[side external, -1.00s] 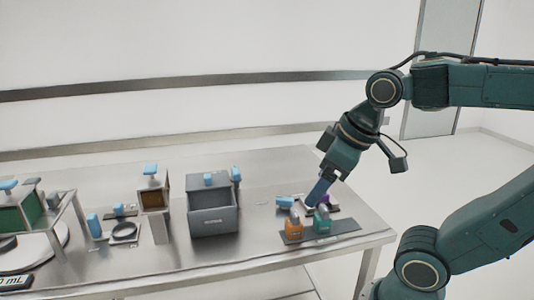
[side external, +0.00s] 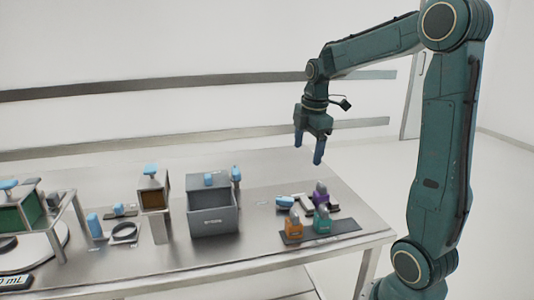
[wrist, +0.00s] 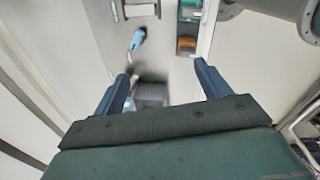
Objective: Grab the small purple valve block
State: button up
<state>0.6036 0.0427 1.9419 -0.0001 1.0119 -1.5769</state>
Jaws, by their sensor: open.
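The small purple valve block (side external: 321,196) stands upright on the right part of the metal table, behind a teal valve block (side external: 322,222) and an orange one (side external: 294,225). My gripper (side external: 308,153) is high above the table, pointing down, with a clear gap to the purple block. Its two blue fingers are apart with nothing between them. In the wrist view my gripper (wrist: 161,70) is also spread and empty. I cannot make out the purple block in that view.
A dark mat (side external: 343,227) lies under the orange and teal blocks. A light-blue item (side external: 285,202) lies left of the purple block. A grey bin (side external: 214,222) stands further left; it shows between my fingers in the wrist view (wrist: 150,92). Bare table lies between bin and mat.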

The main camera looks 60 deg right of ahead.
aim_at(322, 184)
jog(key=s+d+f+n+g+y, duration=0.1)
jog(key=d+f+n, duration=0.5)
jog(key=d, duration=0.7)
jog(key=shift+m, duration=0.6)
jog(key=shift+s+a+f, duration=0.1)
jog(key=shift+f, duration=4.55)
jog(key=shift+f, duration=2.6)
jog(key=c, duration=1.1)
